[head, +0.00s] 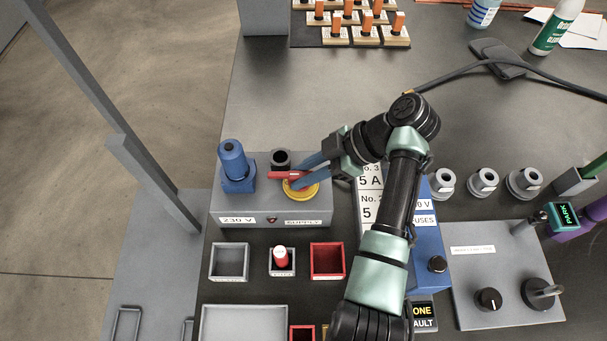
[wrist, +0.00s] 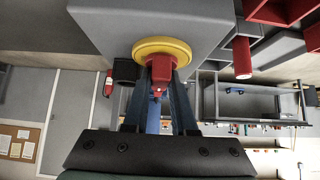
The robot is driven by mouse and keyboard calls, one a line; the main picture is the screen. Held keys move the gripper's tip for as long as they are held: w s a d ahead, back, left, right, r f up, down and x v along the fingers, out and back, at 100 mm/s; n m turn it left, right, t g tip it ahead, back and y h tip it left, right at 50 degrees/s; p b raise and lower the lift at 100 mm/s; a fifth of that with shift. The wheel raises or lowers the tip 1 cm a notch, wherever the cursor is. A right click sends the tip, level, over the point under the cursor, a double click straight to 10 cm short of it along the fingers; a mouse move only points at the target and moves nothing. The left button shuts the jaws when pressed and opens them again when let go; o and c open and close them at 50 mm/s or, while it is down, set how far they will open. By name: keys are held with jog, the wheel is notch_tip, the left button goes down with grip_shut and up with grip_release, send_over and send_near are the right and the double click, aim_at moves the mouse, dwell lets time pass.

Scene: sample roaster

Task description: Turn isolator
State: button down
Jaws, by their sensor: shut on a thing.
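The isolator has a red handle (head: 284,175) on a round yellow plate (head: 302,189), on top of a grey supply box (head: 240,203) marked 230 V. In the head view the handle points left. My gripper (head: 303,178) reaches in from the right, its blue fingers at the handle. In the wrist view the two fingers (wrist: 161,95) are on either side of the red handle (wrist: 160,74), shut on it, with the yellow plate (wrist: 162,49) just beyond. The fingers hide part of the handle in the head view.
A blue plug-like part (head: 235,165) and a black socket (head: 281,159) stand on the same box. A grey tray (head: 229,262) and a red tray (head: 327,261) lie in front. A blue fuse box (head: 431,235) is to the right, partly behind my arm.

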dwell(0.4)
jog(key=c, duration=0.7)
grip_release()
